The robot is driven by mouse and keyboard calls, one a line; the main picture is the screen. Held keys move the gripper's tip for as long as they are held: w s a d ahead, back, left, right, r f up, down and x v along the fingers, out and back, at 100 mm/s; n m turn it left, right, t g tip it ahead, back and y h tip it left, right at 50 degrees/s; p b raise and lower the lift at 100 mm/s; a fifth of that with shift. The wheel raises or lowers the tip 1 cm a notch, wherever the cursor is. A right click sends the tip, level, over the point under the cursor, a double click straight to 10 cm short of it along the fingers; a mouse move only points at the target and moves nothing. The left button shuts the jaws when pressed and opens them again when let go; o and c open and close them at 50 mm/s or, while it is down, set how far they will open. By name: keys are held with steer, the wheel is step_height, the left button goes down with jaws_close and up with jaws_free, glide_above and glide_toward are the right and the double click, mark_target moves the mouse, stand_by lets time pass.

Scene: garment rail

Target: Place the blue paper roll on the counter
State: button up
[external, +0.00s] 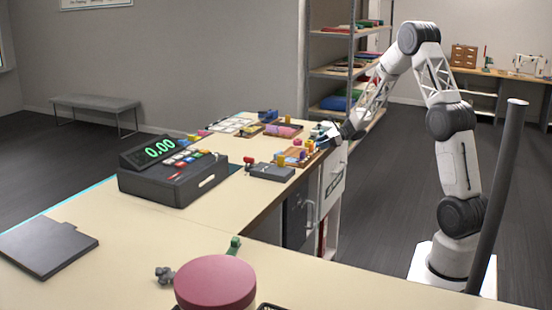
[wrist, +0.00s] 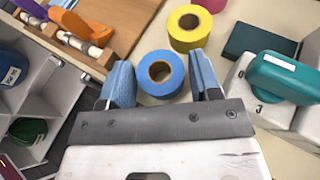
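The blue paper roll (wrist: 143,74) shows in the wrist view as a blue ring with a brown core, hole facing up. It appears to rest on a beige surface. My gripper (wrist: 159,62) is open, with one blue finger on each side of the roll. Small gaps show beside it, so I cannot see a grip. In the external view my gripper (external: 331,133) is low at the far right edge of the counter (external: 110,225). I cannot make out the roll there.
A yellow roll (wrist: 189,14) lies just beyond the blue one. A teal-topped device (wrist: 285,76) and a dark box (wrist: 258,51) are to the right. A wooden tray (wrist: 120,25) is at left. A cash register (external: 175,175) stands on the counter, whose near part has clear room.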

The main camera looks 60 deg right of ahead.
steer(key=shift+r, duration=0.15)
steer(key=v, duration=1.2)
stand_by(0.8)
steer(key=w+a+r+m+t+h, duration=0.2)
steer(key=w+a+r+m+h, duration=0.35)
steer(key=a+r+m, duration=0.4)
steer(key=s+a+r+m+g+h, duration=0.2)
steer(key=s+a+r+m+h, duration=0.3)
steer(key=a+r+m, duration=0.5)
steer(key=s+a+f+m+g+y, duration=0.1)
steer(key=s+a+m+g, duration=0.3)
steer(key=s+a+m, duration=0.7)
steer(key=s+a+f+m+g+y, duration=0.2)
steer(key=s+a+f+m+g, duration=0.2)
steer(key=s+a+m, duration=0.8)
steer(key=s+a, duration=0.3)
steer(key=s, duration=0.6)
steer(key=shift+f+g, duration=0.25)
steer(key=shift+g, duration=0.05)
